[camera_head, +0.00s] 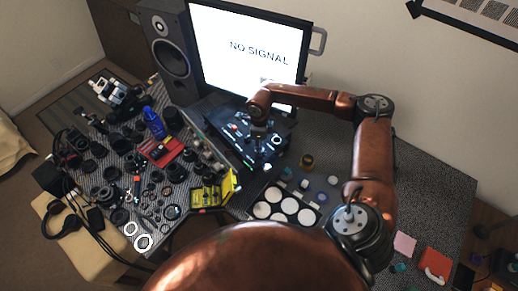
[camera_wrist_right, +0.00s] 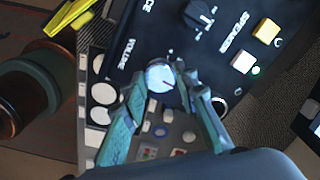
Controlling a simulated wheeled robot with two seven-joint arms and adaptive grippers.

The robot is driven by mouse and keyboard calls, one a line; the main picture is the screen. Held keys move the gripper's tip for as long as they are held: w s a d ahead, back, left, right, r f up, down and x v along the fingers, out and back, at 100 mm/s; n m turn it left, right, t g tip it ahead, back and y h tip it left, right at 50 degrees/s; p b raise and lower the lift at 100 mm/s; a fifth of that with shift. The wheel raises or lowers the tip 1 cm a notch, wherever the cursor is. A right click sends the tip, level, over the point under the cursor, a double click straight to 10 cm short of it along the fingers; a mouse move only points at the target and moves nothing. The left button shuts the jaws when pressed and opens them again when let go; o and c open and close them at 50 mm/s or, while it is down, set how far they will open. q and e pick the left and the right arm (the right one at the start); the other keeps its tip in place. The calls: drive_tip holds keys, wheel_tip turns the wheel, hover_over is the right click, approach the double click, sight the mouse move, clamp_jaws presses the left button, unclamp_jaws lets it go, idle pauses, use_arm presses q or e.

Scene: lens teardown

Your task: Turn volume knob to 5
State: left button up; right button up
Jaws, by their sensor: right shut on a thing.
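The volume knob (camera_wrist_right: 160,77) is a small round light-coloured knob with a dark pointer line toward its lower right in the right wrist view. The word VOLUME is printed beside it on the black panel (camera_wrist_right: 225,45). My right gripper (camera_wrist_right: 162,74) has its two teal fingers on either side of the knob, shut on it. The scale numbers are not readable. In the head view, my right gripper (camera_head: 262,122) is over the black device (camera_head: 232,148) below the monitor; the knob is too small to make out there. My left gripper is not in view.
A black pointer knob (camera_wrist_right: 200,14), a yellow button (camera_wrist_right: 267,31) and a pale button (camera_wrist_right: 244,62) are on the same panel. The monitor (camera_head: 250,48) reads NO SIGNAL behind the device. A speaker (camera_head: 168,48) stands left, and many lens parts crowd the left table.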

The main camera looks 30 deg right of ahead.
drive_tip(key=m+b, duration=0.1)
drive_tip(key=m, duration=0.4)
drive_tip(key=shift+f+m+b, duration=0.1)
drive_tip(key=shift+m+b, duration=0.2)
drive_tip(key=shift+b, duration=0.05)
drive_tip(key=m+b, duration=0.1)
drive_tip(key=m, duration=0.4)
drive_tip(key=shift+m, duration=0.3)
drive_tip(key=o, duration=1.1)
drive_tip(key=shift+o, duration=0.2)
drive_tip(key=shift+r, duration=0.2)
wheel_tip(320, 180, up, 12)
